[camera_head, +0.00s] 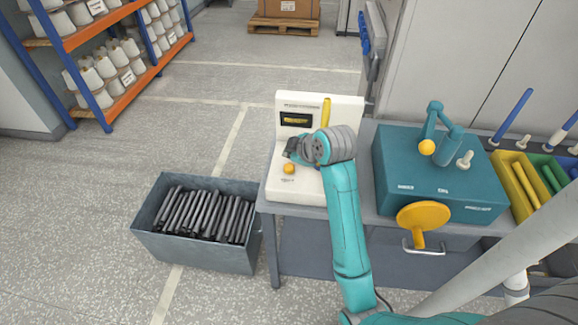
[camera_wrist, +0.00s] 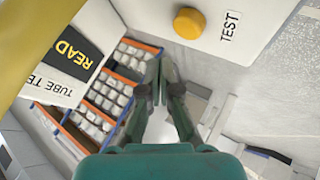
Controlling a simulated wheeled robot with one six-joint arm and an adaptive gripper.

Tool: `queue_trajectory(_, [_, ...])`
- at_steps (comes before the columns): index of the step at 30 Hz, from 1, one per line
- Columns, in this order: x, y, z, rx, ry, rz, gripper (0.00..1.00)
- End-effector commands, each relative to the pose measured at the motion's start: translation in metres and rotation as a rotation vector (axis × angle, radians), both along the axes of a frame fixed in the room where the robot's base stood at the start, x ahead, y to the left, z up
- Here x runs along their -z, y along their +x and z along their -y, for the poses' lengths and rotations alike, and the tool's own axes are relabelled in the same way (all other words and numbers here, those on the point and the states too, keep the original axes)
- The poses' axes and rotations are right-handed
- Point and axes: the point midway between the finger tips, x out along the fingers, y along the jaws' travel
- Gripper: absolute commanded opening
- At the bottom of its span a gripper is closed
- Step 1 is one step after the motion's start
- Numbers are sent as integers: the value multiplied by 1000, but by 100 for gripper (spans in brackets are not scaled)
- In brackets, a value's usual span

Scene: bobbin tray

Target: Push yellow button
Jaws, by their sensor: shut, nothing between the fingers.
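The yellow button (camera_head: 288,168) is a small round knob on the low front part of the white tube tester (camera_head: 303,196). In the wrist view the yellow button (camera_wrist: 189,23) sits on a white face beside the word TEST, past my fingertips and a little to the right. My gripper (camera_head: 289,150) is shut and empty, just above the button in the head view. In the wrist view my gripper's fingertips (camera_wrist: 160,62) appear apart from the button. The exact height gap cannot be told.
The tester's dark display (camera_head: 296,120) and an upright yellow piece (camera_head: 325,112) stand behind my gripper. A teal box (camera_head: 440,185) with a yellow handwheel (camera_head: 423,216) is to the right. A grey bin (camera_head: 160,245) of dark rods stands on the floor at left.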

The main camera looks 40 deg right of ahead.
Motion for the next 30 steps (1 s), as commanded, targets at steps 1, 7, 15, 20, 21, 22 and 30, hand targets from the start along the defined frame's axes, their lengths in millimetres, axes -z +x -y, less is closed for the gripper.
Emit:
queue_trajectory(1, [6, 0, 0, 0, 0, -1, 0])
queue_trajectory(7, [19, 0, 0, 0, 0, 0, 0])
queue_trajectory(15, [23, 0, 0, 0, 0, 0, 0])
queue_trajectory(20, [23, 0, 0, 0, 0, 0, 0])
queue_trajectory(21, [23, 0, 0, 0, 0, 0, 0])
queue_trajectory(22, [23, 0, 0, 0, 0, 0, 0])
queue_trajectory(30, [23, 0, 0, 1, -1, 1, 0])
